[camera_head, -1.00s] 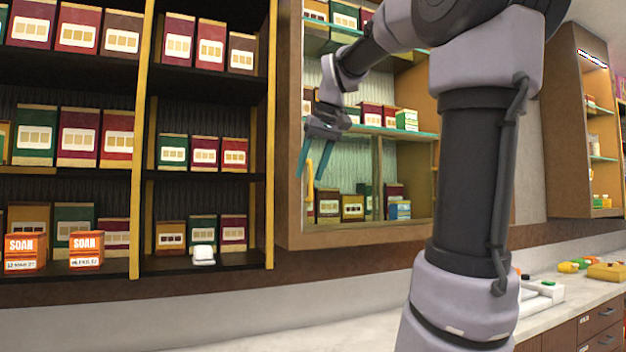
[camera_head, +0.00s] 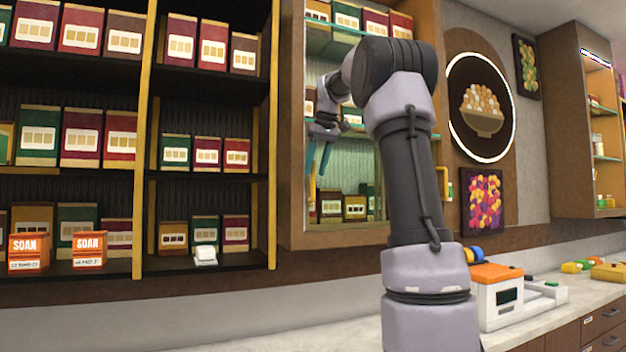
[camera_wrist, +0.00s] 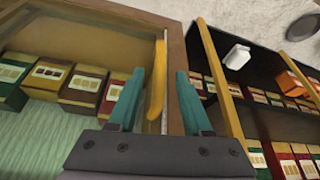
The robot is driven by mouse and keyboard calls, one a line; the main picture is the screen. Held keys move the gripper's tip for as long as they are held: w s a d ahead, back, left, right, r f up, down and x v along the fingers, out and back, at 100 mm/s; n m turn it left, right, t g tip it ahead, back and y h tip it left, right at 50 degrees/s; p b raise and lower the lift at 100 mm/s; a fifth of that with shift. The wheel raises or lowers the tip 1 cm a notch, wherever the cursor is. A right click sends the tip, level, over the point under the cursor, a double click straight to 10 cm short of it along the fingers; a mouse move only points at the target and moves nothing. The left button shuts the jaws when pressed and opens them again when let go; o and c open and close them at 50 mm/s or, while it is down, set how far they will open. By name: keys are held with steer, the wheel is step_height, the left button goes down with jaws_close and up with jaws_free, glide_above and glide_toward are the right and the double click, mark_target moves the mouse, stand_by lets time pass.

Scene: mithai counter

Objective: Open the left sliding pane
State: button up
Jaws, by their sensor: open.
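The left sliding pane (camera_head: 350,160) is the glass front of the wall cabinet's left half. It appears closed, with boxes visible behind it. Its upright yellow handle (camera_wrist: 157,92) is near the cabinet's left side in the head view, mostly hidden there by my gripper. My gripper (camera_head: 318,165) is open in front of that edge.
A yellow handle (camera_head: 447,185) shows at the cabinet's right side. A white and orange machine (camera_head: 497,295) sits on the counter (camera_head: 340,330) below.

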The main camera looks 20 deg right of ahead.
mark_target(314, 172)
steer(key=shift+x, duration=1.95)
jaws_close()
